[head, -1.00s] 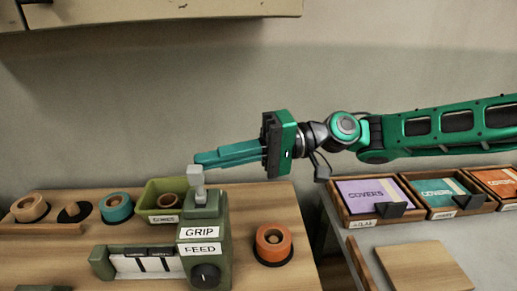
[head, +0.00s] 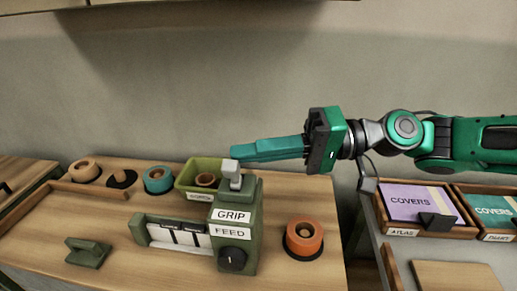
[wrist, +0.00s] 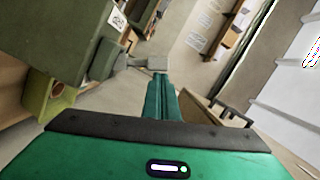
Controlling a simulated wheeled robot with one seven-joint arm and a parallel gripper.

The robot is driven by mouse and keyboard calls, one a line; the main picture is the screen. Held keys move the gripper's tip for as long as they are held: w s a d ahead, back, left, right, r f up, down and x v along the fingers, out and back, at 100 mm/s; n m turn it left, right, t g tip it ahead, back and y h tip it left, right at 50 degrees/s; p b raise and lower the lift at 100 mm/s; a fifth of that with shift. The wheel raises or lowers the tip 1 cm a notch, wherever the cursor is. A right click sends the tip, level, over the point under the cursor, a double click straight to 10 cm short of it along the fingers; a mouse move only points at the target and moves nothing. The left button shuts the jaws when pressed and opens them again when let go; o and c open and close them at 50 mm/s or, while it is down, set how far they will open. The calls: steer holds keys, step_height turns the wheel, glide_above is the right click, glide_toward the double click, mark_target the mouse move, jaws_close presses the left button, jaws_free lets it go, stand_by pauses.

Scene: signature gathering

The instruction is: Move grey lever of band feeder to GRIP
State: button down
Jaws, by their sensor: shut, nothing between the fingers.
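The green band feeder (head: 241,190) stands on the wooden table, with a GRIP label (head: 231,216) above a FEED label (head: 231,231) and a black knob (head: 232,259). Its grey lever (head: 231,173) rises from the top at the left, with a block-shaped head. My gripper (head: 237,153) is shut and empty, reaching in from the right, its teal fingers level with the lever's head. In the wrist view the grey lever head (wrist: 157,63) lies just beyond the fingertips (wrist: 160,80). I cannot tell whether they touch.
A green bin (head: 190,183) stands behind the feeder, with a teal roll (head: 158,179) to its left. An orange roll (head: 304,237) sits right of the feeder. Trays of covers (head: 411,203) are at the right.

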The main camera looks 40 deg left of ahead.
steer(key=w+d+r, duration=0.2)
steer(key=w+d, duration=0.2)
steer(key=w, duration=0.6)
steer(key=shift+w+d+r, duration=0.15)
steer(key=shift+w+r, duration=0.15)
steer(key=shift+r, duration=0.05)
stand_by(0.4)
